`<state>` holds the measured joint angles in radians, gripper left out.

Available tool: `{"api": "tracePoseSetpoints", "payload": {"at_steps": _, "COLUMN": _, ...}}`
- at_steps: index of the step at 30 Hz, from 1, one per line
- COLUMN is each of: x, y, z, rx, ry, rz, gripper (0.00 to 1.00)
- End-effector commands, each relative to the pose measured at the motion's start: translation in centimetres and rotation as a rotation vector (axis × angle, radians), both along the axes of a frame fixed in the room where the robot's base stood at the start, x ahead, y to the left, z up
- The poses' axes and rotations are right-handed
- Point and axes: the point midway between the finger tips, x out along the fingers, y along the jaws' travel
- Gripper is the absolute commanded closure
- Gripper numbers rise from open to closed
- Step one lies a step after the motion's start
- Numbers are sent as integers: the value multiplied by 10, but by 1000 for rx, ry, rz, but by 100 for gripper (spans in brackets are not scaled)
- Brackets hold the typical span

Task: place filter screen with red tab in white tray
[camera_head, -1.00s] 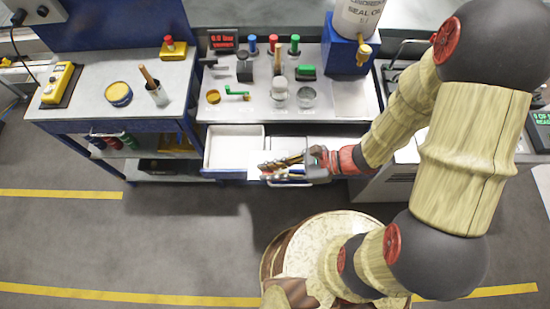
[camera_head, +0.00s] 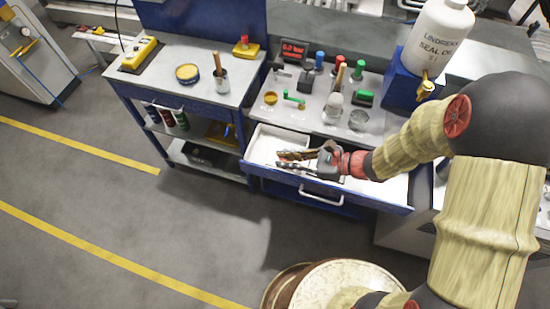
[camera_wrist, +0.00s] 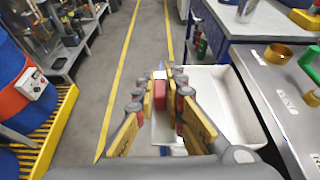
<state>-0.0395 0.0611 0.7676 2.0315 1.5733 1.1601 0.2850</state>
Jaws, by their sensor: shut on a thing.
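My gripper (camera_wrist: 173,106) is shut on the filter screen, whose red tab (camera_wrist: 172,97) shows between the fingers in the wrist view. The rest of the screen is mostly hidden. The white tray (camera_wrist: 228,100) lies beyond and to the right of the fingers there. In the head view my gripper (camera_head: 290,159) is over the open drawer, with its fingertips near the right part of the white tray (camera_head: 262,141). I cannot tell its exact height above the tray. The screen is too small to make out there.
The open blue drawer (camera_head: 268,174) juts out below the bench. Above it stand small knobs, a green-handled part (camera_head: 294,100) and a large white bottle (camera_head: 437,40). A side bench at left holds a yellow tin (camera_head: 188,73) and a brush pot (camera_head: 220,80).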

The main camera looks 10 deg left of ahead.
Motion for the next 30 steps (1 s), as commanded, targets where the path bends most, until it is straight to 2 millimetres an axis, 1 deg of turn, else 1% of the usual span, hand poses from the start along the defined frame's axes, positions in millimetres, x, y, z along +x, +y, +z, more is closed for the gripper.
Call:
{"api": "tracePoseSetpoints", "payload": {"at_steps": 1, "x": 9, "y": 8, "z": -8, "rx": 1, "ry": -1, "rz": 4, "gripper": 100}}
{"api": "tracePoseSetpoints", "payload": {"at_steps": 4, "x": 27, "y": 21, "z": -18, "rx": 1, "ry": -1, "rz": 4, "gripper": 100}}
{"api": "tracePoseSetpoints", "payload": {"at_steps": 7, "x": 38, "y": 28, "z": -39, "rx": 1, "ry": 2, "rz": 2, "gripper": 100}}
{"api": "tracePoseSetpoints", "payload": {"at_steps": 9, "x": 45, "y": 33, "z": -49, "rx": 1, "ry": 2, "rz": 2, "gripper": 100}}
{"api": "tracePoseSetpoints", "payload": {"at_steps": 12, "x": 53, "y": 38, "z": -58, "rx": 1, "ry": 1, "rz": 0, "gripper": 100}}
{"api": "tracePoseSetpoints", "payload": {"at_steps": 17, "x": 58, "y": 42, "z": -64, "rx": 1, "ry": -1, "rz": 0, "gripper": 100}}
{"api": "tracePoseSetpoints", "payload": {"at_steps": 20, "x": 62, "y": 45, "z": -71, "rx": 0, "ry": 0, "rz": 1, "gripper": 100}}
{"api": "tracePoseSetpoints", "payload": {"at_steps": 24, "x": 64, "y": 46, "z": -93, "rx": 0, "ry": 2, "rz": 0, "gripper": 100}}
{"api": "tracePoseSetpoints", "payload": {"at_steps": 27, "x": 64, "y": 46, "z": -104, "rx": 1, "ry": 1, "rz": 0, "gripper": 100}}
{"api": "tracePoseSetpoints", "payload": {"at_steps": 30, "x": 65, "y": 46, "z": -103, "rx": 1, "ry": -1, "rz": -1, "gripper": 100}}
